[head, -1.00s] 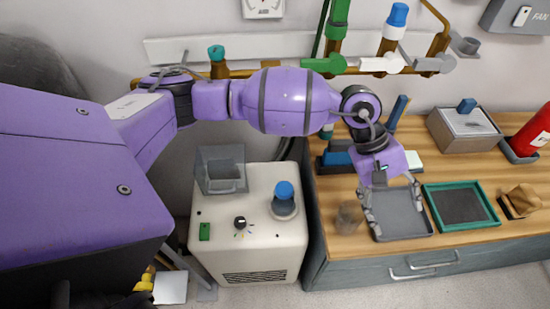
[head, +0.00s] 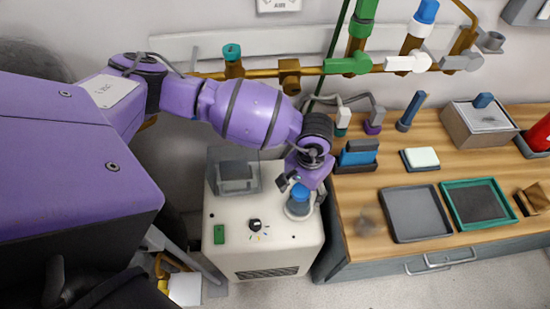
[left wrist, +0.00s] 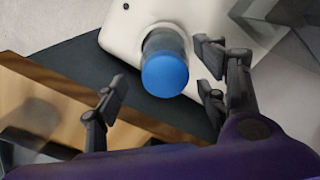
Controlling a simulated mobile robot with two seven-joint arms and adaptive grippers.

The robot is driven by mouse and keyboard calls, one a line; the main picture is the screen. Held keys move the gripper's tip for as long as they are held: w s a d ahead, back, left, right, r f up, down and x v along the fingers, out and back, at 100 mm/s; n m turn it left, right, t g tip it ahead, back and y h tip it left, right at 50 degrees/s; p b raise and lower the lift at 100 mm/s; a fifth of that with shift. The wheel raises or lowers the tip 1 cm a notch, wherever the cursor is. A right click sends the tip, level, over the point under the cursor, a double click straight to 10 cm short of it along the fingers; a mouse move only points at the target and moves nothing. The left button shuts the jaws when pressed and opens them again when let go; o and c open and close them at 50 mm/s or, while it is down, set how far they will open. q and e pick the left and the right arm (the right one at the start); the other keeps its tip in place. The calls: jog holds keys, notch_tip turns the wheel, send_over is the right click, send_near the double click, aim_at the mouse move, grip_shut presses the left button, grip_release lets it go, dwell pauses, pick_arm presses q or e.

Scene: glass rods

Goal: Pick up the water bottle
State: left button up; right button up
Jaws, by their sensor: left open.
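The water bottle (head: 299,202) has a blue cap and a clear body. It stands upright on the white machine, at the right of its top. In the left wrist view the bottle (left wrist: 165,66) shows its round blue cap from above, and the lower body is partly hidden behind the cap. My left gripper (head: 302,190) is over the bottle in the head view. In the left wrist view the open fingers of the left gripper (left wrist: 160,92) are on either side of the cap, with gaps to it. My right gripper is not in view.
The white machine (head: 270,240) has a black knob (head: 255,225), a green switch (head: 219,234) and a clear box (head: 234,170) at its back left. The wooden bench (head: 362,195) at right holds a grey tray (head: 415,214) and a green-rimmed tray (head: 475,206).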

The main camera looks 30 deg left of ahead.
pick_arm(q)
notch_tip(320, 180, down, 6)
jog(key=shift+s+a+r+b, duration=0.1)
jog(key=shift+r+b, duration=0.1)
jog(key=shift+b, duration=0.8)
jog(key=shift+r, duration=0.15)
jog(key=c, duration=1.4)
jog(key=shift+w+r, duration=0.1)
jog(key=shift+w, duration=0.1)
